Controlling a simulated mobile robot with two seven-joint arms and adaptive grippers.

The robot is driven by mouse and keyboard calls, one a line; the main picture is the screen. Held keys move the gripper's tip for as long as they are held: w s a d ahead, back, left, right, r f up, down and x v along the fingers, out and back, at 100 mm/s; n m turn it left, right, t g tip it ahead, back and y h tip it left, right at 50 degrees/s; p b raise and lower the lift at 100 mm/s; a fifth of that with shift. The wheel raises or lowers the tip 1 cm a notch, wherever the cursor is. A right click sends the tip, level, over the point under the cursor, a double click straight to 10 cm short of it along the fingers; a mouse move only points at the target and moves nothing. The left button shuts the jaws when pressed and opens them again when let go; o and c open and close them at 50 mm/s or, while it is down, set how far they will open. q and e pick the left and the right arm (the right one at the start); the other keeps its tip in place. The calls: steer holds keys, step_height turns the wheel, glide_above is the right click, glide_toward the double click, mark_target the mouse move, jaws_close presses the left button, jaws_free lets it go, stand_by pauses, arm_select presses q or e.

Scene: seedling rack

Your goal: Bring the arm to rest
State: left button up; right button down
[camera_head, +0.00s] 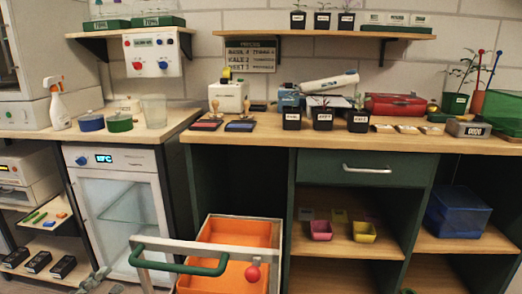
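My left gripper (98,281) shows only in part at the bottom left edge of the head view, low in front of the small glass-door fridge (118,205). It is grey, small and cut off by the frame, so I cannot tell whether its fingers are open or shut. I see nothing clearly held in it.
A cart with a green handle (180,266) and an orange crate (243,232) stands in front, right of my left gripper. Behind are a wooden bench (300,138) with several seedling pots, a drawer (367,169) and open shelves with a blue bin (458,212).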

arm_select(q)
step_height(320, 180, down, 16)
steer(key=s+a+n+g+y, duration=0.25)
steer(key=n+g+y, duration=0.45)
steer(key=n, duration=0.4)
steer(key=s+d+f+n+g, duration=0.5)
steer(key=s+d+f+g, duration=0.3)
steer(key=s+d+f, duration=0.2)
step_height(320, 180, down, 4)
steer(key=s, duration=0.2)
steer(key=shift+s+d+r+h, duration=0.15)
steer(key=shift+s+d+h, duration=0.15)
steer(key=shift+d, duration=0.05)
